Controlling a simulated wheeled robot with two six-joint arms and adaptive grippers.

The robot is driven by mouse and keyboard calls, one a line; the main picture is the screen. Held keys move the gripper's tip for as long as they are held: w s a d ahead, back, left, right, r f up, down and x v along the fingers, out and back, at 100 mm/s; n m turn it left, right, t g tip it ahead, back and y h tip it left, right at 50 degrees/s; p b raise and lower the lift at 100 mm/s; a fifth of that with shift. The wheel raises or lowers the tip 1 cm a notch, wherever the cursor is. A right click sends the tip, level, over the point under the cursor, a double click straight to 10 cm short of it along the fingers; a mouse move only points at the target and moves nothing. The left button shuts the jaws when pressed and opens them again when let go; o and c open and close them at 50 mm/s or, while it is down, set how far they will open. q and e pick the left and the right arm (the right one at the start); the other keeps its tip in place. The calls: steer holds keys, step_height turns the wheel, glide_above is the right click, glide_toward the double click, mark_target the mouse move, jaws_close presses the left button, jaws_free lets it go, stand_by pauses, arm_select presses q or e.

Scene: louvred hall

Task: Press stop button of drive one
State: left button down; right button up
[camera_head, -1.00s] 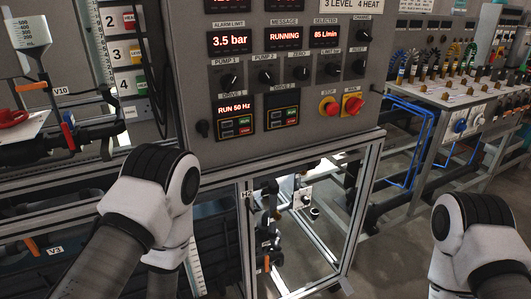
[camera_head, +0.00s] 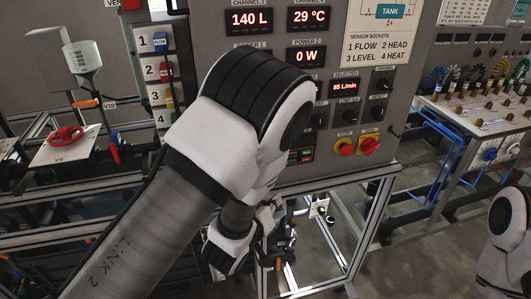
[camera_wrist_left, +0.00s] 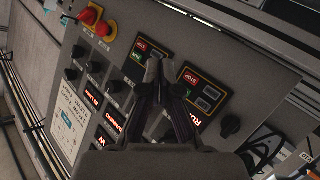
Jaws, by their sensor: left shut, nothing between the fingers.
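Drive one's panel (camera_wrist_left: 204,92) shows in the left wrist view, upside down, right of my fingers. Its red stop button (camera_wrist_left: 191,78) is uncovered there, beside a display. Drive two's panel (camera_wrist_left: 149,53) lies left of it, partly behind my fingers. My left gripper (camera_wrist_left: 162,68) is shut and empty, its tips in front of the board between the two drives. I cannot tell whether they touch it. In the head view my left arm hides drive one and the fingertips; part of drive two (camera_head: 302,155) shows beside the arm. My right gripper is out of view.
A red stop knob (camera_head: 344,147) and a red main switch (camera_head: 369,145) stick out right of the drives. A black knob (camera_wrist_left: 230,125) stands beside drive one. A red valve wheel (camera_head: 66,136) is at left, a socket bench (camera_head: 478,112) at right.

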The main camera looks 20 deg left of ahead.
arm_select(q)
steer(key=w+a+b, duration=0.1)
steer(key=w+a, duration=0.3)
steer(key=w, duration=0.3)
steer(key=shift+w+a, duration=0.3)
steer(key=shift+a, duration=0.1)
steer(key=shift+r, duration=0.15)
stand_by(1.3)
steer(key=shift+w+a, duration=0.25)
steer(key=shift+w, duration=0.05)
steer(key=shift+w+a, duration=0.2)
steer(key=shift+w, duration=0.1)
stand_by(0.6)
stand_by(0.3)
steer(key=shift+s+d, duration=0.5)
steer(key=shift+s, duration=0.15)
